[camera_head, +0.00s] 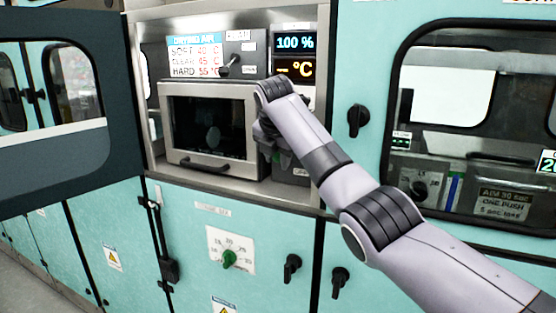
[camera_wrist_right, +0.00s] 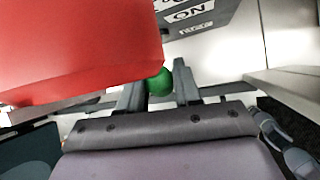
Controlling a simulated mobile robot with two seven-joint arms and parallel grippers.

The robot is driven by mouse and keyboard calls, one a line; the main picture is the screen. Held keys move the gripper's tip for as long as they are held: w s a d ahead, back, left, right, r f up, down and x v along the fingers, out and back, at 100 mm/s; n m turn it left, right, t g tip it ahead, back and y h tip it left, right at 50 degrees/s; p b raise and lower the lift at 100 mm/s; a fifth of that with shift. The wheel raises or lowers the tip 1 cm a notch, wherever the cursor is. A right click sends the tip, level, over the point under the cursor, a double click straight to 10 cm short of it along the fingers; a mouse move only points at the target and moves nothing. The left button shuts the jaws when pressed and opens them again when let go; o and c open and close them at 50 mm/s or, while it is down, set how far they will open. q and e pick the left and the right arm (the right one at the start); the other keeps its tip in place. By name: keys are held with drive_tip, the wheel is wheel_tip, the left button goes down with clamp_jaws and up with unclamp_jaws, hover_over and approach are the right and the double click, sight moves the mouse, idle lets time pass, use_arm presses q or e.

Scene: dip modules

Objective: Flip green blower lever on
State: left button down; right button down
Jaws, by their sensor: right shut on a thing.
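The green blower lever shows as a round green knob (camera_wrist_right: 160,82) in the right wrist view, partly covered by a large red block. My right gripper (camera_wrist_right: 158,90) has its dark fingers on both sides of the knob and is shut on it. In the head view my right arm reaches across to the cabinet, and my right gripper (camera_head: 268,135) is mostly hidden behind the wrist. The lever cannot be made out there. A dark plate with a white ON label (camera_wrist_right: 190,12) lies beyond the knob. My left gripper is not in view.
The large red block (camera_wrist_right: 75,45) is very close to the right wrist camera. In the head view, a steel-framed dark window (camera_head: 210,125) is left of the gripper, under a temperature label (camera_head: 195,56). A lit display (camera_head: 295,43) is above. A black knob (camera_head: 358,118) is at right.

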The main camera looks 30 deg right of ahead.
idle(0.7)
drive_tip(key=c, duration=0.8)
unclamp_jaws()
drive_tip(key=shift+r, duration=0.15)
drive_tip(key=b+v, duration=0.1)
drive_tip(key=v, duration=0.6)
drive_tip(key=shift+d, duration=0.1)
